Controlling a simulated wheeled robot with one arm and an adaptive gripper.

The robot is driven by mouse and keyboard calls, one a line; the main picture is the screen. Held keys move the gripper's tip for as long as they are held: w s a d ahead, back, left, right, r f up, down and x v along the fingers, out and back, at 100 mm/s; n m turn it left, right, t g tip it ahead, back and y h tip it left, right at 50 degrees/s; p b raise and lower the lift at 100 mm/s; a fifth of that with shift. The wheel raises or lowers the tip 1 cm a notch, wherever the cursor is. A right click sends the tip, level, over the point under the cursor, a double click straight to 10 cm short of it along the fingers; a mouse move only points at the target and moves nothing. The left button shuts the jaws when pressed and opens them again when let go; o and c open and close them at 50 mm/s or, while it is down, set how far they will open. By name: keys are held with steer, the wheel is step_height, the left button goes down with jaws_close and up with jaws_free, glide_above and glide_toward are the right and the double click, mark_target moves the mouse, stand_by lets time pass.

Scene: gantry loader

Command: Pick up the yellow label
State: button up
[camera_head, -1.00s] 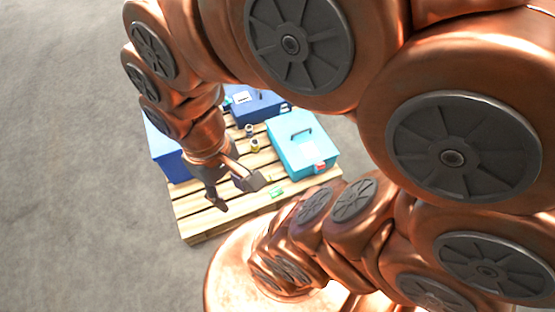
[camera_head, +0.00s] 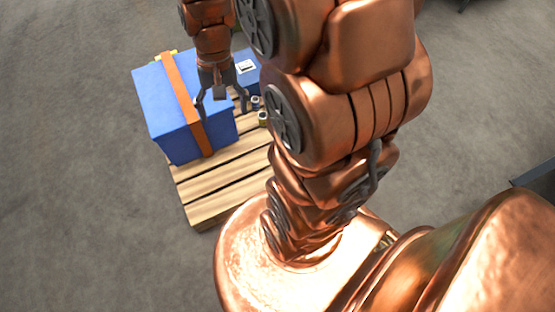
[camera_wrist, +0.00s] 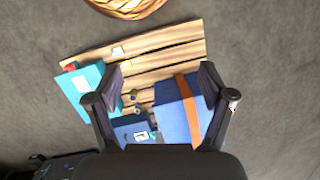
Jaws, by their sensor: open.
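My gripper (camera_head: 222,102) hangs open and empty, fingers down, over the right part of the large blue box in the head view. In the wrist view my gripper (camera_wrist: 160,88) has its fingers wide apart, with the pallet below between them. A small pale yellowish piece (camera_wrist: 118,52) lies on the pallet slats near the pallet's edge in the wrist view, well beyond the fingertips. It is too small to tell surely as the yellow label. A yellow-green patch (camera_head: 172,52) also shows at the far edge of the blue box; its kind is unclear.
The large blue box (camera_head: 160,100) with an orange strap (camera_head: 187,103) stands on the wooden pallet (camera_head: 215,188). A teal box (camera_wrist: 75,88), a dark blue box (camera_wrist: 128,124) and two small cans (camera_head: 262,119) (camera_head: 255,102) are there too. Grey floor surrounds the pallet.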

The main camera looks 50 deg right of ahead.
steer(key=w+d+f+m+y+b, duration=0.1)
steer(key=w+d+f+m+b, duration=0.3)
steer(key=f, duration=0.6)
steer(key=w+d+f+m+t+b, duration=0.1)
steer(key=w+d+f+b, duration=0.25)
steer(key=d+f, duration=0.45)
steer(key=w+d+f+m+y+b, duration=0.1)
steer(key=w+d+f+m+b, duration=0.3)
steer(key=f, duration=0.7)
steer(key=s+d+f+m+b, duration=0.1)
steer(key=d+f+b, duration=0.3)
steer(key=f, duration=0.6)
steer(key=s+d+f+m+t+b, duration=0.1)
steer(key=d+f+m+b, duration=0.2)
steer(key=f, duration=0.7)
steer(key=s+d+f+m+t+b, duration=0.1)
steer(key=d+f+b, duration=0.4)
steer(key=f, duration=0.5)
steer(key=shift+s+d+f+m, duration=0.15)
steer(key=shift+d+m, duration=0.2)
steer(key=shift+d, duration=0.35)
steer(key=shift+s+d+m, duration=0.1)
steer(key=shift+d+m, duration=0.25)
steer(key=shift+d, duration=0.3)
steer(key=shift+s+f, duration=0.1)
steer(key=shift+f, duration=0.65)
steer(key=shift+b+x, duration=1.7)
steer(key=shift+x, duration=1.8)
steer(key=shift+w, duration=0.25)
steer(key=c, duration=1.1)
